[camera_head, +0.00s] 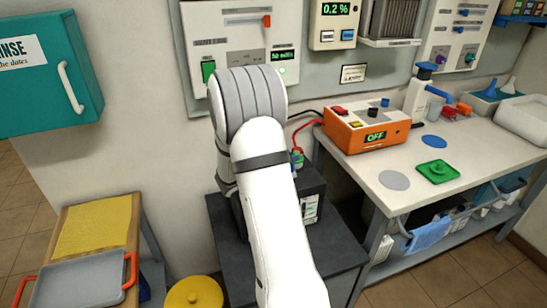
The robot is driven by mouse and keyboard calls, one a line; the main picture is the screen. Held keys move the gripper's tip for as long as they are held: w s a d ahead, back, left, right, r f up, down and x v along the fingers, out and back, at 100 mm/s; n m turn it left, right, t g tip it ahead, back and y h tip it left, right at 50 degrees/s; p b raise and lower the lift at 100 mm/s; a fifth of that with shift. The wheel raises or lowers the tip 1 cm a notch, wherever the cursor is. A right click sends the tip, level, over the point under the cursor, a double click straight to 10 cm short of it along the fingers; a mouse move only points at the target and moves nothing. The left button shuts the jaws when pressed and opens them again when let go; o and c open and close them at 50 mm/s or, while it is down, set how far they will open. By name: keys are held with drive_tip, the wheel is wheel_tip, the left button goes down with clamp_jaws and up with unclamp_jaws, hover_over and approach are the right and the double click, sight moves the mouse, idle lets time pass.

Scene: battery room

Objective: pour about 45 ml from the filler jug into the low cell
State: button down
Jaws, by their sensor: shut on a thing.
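My white arm crosses the middle of the view and hides much of what is behind it. My gripper is not visible, so I cannot see what it holds. A dark battery block (313,188) with a pale label sits on a dark grey stand (338,252), partly behind my arm. A red lead runs to a coloured clamp or fitting (297,158) at its top. Its separate cells and their levels cannot be made out, so the low cell is not identifiable. I cannot identify the filler jug in this view.
An orange box reading OFF (367,129) stands on the right bench (470,195), near a green tray (438,171) and a white bottle with a blue top (416,98). At left are a teal cabinet (40,80), a grey tray with red handles (75,283) and a yellow lid (194,294).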

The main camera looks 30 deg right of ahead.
drive_tip(key=shift+w+r+n+g+p, duration=0.15)
drive_tip(key=shift+w+n+g+p, duration=0.15)
drive_tip(key=shift+w+n+p, duration=0.5)
drive_tip(key=shift+s+n+p, duration=0.1)
drive_tip(key=shift+n+p, duration=0.2)
drive_tip(key=shift+p, duration=0.5)
drive_tip(key=shift+w+r+n+g+p, duration=0.4)
drive_tip(key=shift+r+n+p, duration=0.3)
drive_tip(key=shift+p, duration=0.85)
drive_tip(key=shift+s+d+f, duration=0.1)
drive_tip(key=shift+s, duration=0.25)
drive_tip(key=shift+w+f+n+p, duration=0.1)
drive_tip(key=shift+w+n+p, duration=0.2)
drive_tip(key=shift+n+p, duration=0.4)
idle(1.2)
